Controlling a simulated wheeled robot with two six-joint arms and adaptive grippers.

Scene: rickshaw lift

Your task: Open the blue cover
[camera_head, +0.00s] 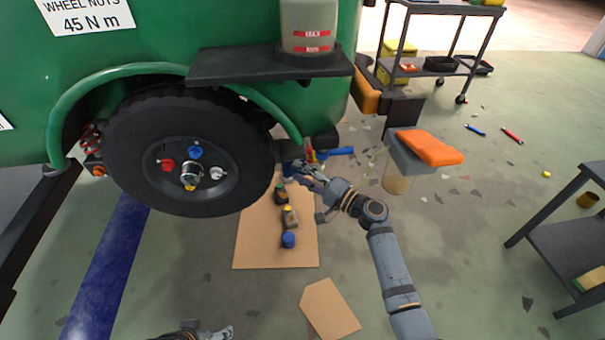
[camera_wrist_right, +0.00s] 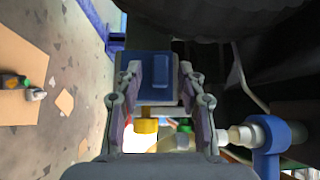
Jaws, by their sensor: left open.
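The blue cover (camera_wrist_right: 155,78), a blue block face with a raised lighter tab, shows in the right wrist view between and beyond my right fingers. My right gripper (camera_wrist_right: 160,85) is open around the line to it; I cannot tell whether the fingers touch it. In the head view my right gripper (camera_head: 302,172) is beside the green vehicle's lower edge, right of the wheel, and the cover is mostly hidden there. My left gripper (camera_head: 215,332) is at the bottom edge of the head view, open and far from the cover.
The wheel (camera_head: 140,150) with coloured nuts is left of my right gripper. A blue handle (camera_head: 340,151) sticks out at right. A cardboard sheet (camera_head: 250,245) with small bottles lies below.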

